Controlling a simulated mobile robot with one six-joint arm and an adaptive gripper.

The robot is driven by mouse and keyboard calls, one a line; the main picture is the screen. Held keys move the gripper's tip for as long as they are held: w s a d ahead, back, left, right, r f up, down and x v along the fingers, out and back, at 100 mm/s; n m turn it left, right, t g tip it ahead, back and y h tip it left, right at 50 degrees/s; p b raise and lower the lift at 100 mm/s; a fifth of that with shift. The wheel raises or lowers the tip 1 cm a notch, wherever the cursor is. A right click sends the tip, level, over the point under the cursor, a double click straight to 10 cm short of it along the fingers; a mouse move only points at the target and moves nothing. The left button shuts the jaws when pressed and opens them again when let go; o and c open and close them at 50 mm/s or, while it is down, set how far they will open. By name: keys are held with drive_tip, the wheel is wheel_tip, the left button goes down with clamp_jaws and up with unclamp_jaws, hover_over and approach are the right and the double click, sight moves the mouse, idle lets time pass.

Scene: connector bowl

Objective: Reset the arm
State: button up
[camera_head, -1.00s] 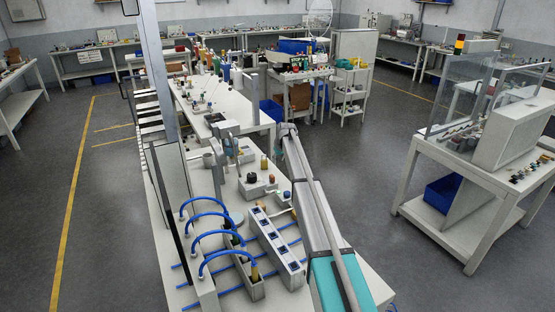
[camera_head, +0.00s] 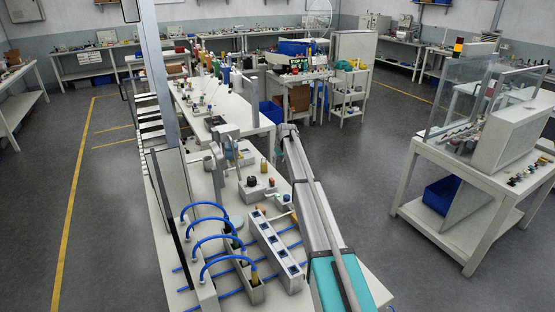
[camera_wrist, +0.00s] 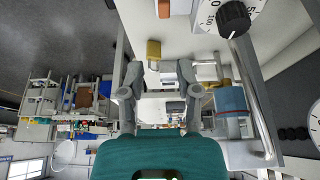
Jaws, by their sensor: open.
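My gripper (camera_wrist: 158,68) shows in the wrist view with its two grey fingers spread apart and nothing held between them. A yellow-topped object (camera_wrist: 154,50) appears beyond the fingertips, apart from them as far as I can tell. In the head view my arm reaches from the lower right over the white workbench (camera_head: 375,288). Its far end is small and partly hidden among the bench fixtures, so the fingers cannot be made out there.
Blue hoses (camera_head: 205,205) arch over the bench's near left, beside a white socket block (camera_head: 275,250). A black dial knob (camera_wrist: 235,18) and a blue object (camera_wrist: 230,100) show at right in the wrist view. A machine table (camera_head: 480,180) stands right across open floor.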

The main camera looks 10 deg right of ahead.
drive_tip(key=shift+s, duration=0.1)
drive_tip(key=s+a+f+m+g+b, duration=0.1)
drive_tip(key=s+a+f+g, duration=0.1)
drive_tip(key=s, duration=2.5)
drive_tip(key=s+a+f+m+g+h+b, duration=0.1)
drive_tip(key=s+f+m+g, duration=0.1)
drive_tip(key=s, duration=2.6)
drive_tip(key=shift+a+m+b, duration=0.3)
drive_tip(key=shift+a+b, duration=0.05)
drive_tip(key=shift+a, duration=0.05)
